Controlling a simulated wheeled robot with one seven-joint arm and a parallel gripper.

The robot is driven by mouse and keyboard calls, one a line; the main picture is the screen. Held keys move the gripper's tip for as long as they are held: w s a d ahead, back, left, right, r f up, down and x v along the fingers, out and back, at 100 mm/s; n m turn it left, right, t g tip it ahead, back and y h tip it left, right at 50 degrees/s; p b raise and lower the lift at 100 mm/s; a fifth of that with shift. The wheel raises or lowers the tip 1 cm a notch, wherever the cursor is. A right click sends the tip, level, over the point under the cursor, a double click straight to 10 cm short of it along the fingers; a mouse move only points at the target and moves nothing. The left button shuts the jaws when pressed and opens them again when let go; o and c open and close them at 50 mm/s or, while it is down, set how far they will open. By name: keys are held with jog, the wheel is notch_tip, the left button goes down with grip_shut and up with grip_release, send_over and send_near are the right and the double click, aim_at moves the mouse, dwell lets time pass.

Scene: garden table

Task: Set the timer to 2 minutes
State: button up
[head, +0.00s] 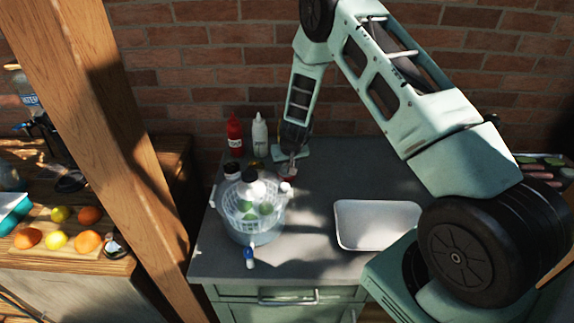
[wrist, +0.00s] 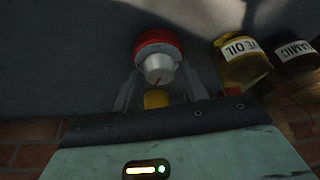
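The timer (wrist: 160,42) shows in the wrist view as a red round body with a pale silver knob (wrist: 158,68) that carries a thin red mark. In the head view the timer (head: 288,177) is small and partly hidden below my gripper (head: 292,160), near the back of the grey counter. In the wrist view the fingers of my gripper (wrist: 160,80) stand apart, one on each side of the knob. They look open, and I see no clear contact with the knob. A yellow piece (wrist: 157,99) shows between the fingers. I cannot read the timer's setting.
An oil jar (wrist: 240,62) and a dark labelled jar (wrist: 294,55) stand close to the timer. A red bottle (head: 234,133) and a white bottle (head: 259,136) stand behind. A bowl with a colander (head: 250,225) is in front, and a white tray (head: 348,237) lies right.

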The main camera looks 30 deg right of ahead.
jog(key=shift+o, duration=0.5)
jog(key=b+v, duration=0.2)
jog(key=v, duration=1.5)
jog(key=shift+s+r, duration=0.15)
jog(key=shift+r, duration=0.1)
